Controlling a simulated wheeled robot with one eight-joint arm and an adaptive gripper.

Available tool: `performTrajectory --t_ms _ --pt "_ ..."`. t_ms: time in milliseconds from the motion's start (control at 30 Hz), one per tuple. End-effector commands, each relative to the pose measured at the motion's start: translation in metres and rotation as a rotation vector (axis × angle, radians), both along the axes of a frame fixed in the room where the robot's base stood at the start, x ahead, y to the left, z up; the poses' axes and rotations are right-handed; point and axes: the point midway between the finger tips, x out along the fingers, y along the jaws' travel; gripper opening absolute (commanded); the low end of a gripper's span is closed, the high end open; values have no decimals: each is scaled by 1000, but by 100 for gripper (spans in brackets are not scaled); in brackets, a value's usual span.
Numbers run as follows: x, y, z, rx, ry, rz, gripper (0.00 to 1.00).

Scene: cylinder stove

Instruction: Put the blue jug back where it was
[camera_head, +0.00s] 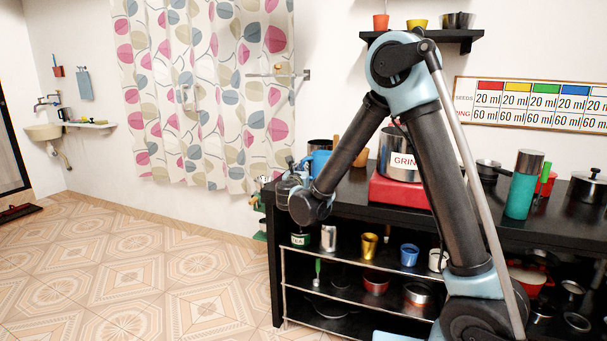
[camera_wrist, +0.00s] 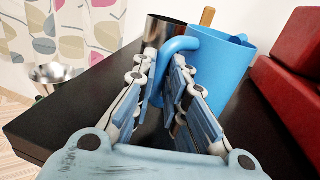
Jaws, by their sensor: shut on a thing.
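The blue jug (camera_wrist: 228,68) is upright at the left end of the black counter (camera_wrist: 75,112). Its handle is between the fingers of my gripper (camera_wrist: 162,80), which is shut on it. In the head view the jug (camera_head: 320,161) shows only in part, behind my arm, and my gripper (camera_head: 290,176) is at its left side. I cannot tell whether the jug's base touches the counter, since the fingers hide part of it.
A dark metal cylinder (camera_wrist: 160,32) stands close behind the jug. A red stove (camera_head: 398,190) bearing a large steel pot (camera_head: 397,150) is to the right. A metal bowl (camera_wrist: 55,73) is beyond the counter's left edge. Shelves below hold cups.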

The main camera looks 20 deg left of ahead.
Motion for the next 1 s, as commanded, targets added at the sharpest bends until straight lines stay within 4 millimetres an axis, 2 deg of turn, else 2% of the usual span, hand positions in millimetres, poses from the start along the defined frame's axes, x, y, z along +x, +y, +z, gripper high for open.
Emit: performTrajectory --t_ms 333,367,400,433,467,800,1000 --pt "0 0 -5 0 0 0 0" --pt "0 0 -6 0 0 0 15" --pt "0 0 -5 0 0 0 24" --pt "0 0 -5 0 0 0 31" --pt "0 0 -5 0 0 0 33" --pt "0 -1 -4 0 0 -1 33" --pt "-19 -4 -5 0 0 0 33"
